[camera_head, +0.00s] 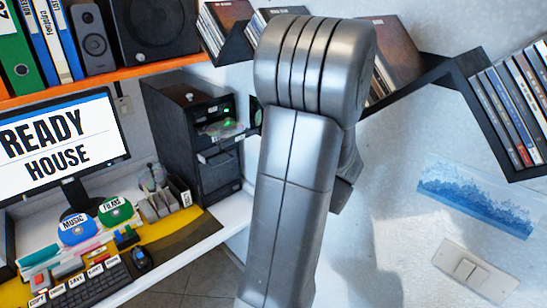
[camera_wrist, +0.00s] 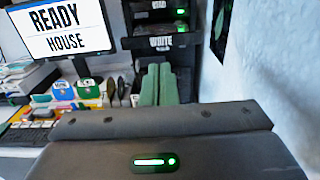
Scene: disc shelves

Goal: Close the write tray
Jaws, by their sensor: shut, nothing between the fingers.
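A dark disc tower (camera_head: 178,125) stands at the back of the desk in the head view. A tray with a shiny disc (camera_head: 222,128) sticks out of its upper part, beside green lights. In the wrist view the write tray (camera_wrist: 160,43), with white lettering on its dark front, is straight ahead of my gripper (camera_wrist: 158,70). The read label (camera_wrist: 158,5) is above it. My gripper's greenish fingers are together and empty, their tips just below the write front in the picture. I cannot tell whether they touch it. In the head view my arm hides the gripper.
An orange shelf (camera_head: 130,72) with speakers and binders runs above. A white wall (camera_head: 405,180) closes the right side.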

